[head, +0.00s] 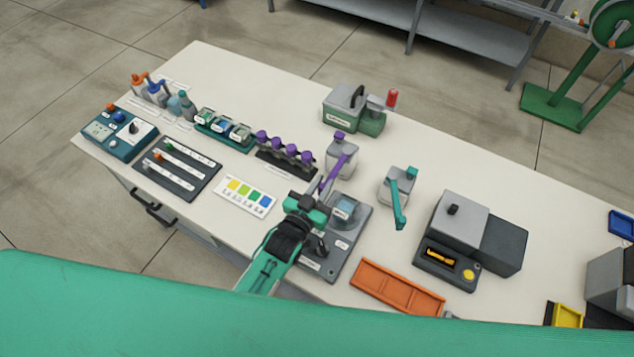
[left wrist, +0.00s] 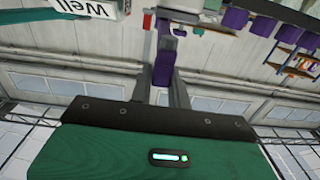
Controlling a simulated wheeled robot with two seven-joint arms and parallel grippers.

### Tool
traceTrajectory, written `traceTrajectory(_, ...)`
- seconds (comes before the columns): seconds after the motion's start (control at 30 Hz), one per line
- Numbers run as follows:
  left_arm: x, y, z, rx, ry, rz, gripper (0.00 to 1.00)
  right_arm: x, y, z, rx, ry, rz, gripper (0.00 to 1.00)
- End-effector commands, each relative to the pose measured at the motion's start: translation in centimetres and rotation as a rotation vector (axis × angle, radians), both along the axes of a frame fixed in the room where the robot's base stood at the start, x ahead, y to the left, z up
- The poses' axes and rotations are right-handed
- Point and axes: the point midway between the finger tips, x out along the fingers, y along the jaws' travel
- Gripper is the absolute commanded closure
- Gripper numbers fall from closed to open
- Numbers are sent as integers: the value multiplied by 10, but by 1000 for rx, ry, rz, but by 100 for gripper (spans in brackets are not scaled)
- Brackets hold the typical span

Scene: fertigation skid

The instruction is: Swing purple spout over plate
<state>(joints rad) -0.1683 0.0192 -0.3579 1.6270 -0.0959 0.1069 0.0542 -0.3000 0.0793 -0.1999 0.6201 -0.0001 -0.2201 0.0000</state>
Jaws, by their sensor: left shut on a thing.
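The purple spout (head: 337,172) comes off a grey dispenser bottle with a purple cap (head: 339,134) near the middle of the table. It slants down toward the front left. My left gripper (head: 321,190) is shut on the spout's lower end. In the left wrist view the purple spout (left wrist: 163,65) sits between the two dark fingers. A grey plate unit (head: 357,232) with a clear vessel (head: 344,208) on it lies just right of my gripper, partly hidden by my arm. The spout's end is left of the vessel. My right gripper is not in view.
A second dispenser with a teal spout (head: 400,210) stands to the right. A rack of purple-topped items (head: 285,160) and a colour card (head: 244,196) are on the left. An orange tray (head: 398,287) lies at the front right.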

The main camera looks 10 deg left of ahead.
Motion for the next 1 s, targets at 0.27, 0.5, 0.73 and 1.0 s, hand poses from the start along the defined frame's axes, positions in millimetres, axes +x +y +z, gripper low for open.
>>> traceTrajectory(0.27,-1,-5,1,-1,-3,33,100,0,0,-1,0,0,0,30)
traceTrajectory(0.5,-1,-6,1,-1,-4,37,100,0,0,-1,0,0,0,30)
traceTrajectory(0.73,-1,-6,2,-2,-5,36,74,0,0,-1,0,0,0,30)
traceTrajectory(1.0,-2,-6,1,-1,-3,36,60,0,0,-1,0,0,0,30)
